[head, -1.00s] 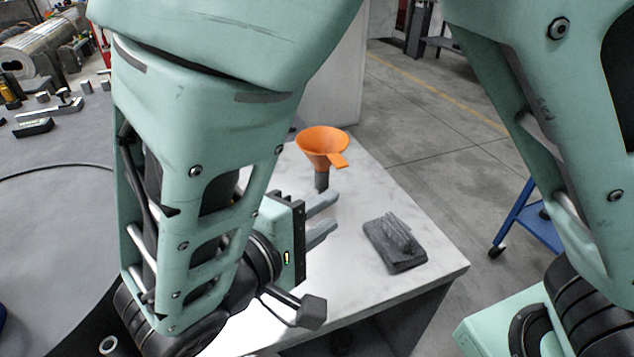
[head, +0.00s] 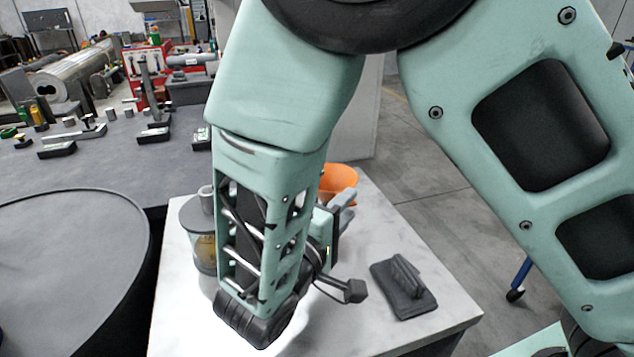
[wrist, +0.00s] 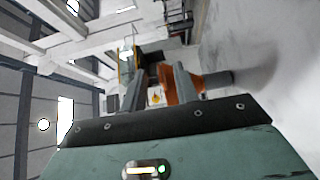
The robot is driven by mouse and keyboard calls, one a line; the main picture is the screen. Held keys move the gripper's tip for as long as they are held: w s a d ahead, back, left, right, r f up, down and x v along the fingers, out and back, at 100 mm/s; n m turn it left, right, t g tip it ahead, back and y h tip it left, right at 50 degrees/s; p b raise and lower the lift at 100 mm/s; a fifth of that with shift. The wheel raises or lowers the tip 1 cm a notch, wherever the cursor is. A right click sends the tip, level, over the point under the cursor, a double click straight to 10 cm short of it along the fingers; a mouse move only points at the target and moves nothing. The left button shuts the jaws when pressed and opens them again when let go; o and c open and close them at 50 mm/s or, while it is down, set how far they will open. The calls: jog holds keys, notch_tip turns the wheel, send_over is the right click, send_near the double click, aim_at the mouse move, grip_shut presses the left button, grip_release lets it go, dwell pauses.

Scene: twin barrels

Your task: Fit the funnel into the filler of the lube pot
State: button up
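The orange funnel (head: 339,184) is in the head view on the pale tabletop, its lower part hidden behind my arm and fingers. In the wrist view the funnel (wrist: 181,84) shows behind and beside the right finger, with a grey cylindrical piece at its narrow end. My gripper (head: 344,209) is at the funnel's near side. In the wrist view my gripper (wrist: 158,90) has a clear gap between its fingers; whether the right finger touches the funnel I cannot tell. The lube pot (head: 203,252), a clear vessel with amber contents and grey top, stands left of my forearm, partly hidden.
A dark block with a raised grip (head: 404,287) lies on the marble-like table (head: 450,322) near its right edge. A large dark round surface (head: 70,265) is at the left. A grey bench (head: 100,160) behind holds several small metal parts.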

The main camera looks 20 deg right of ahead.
jog(key=p+x, duration=0.1)
jog(key=x, duration=0.4)
jog(key=shift+w, duration=0.2)
grip_shut()
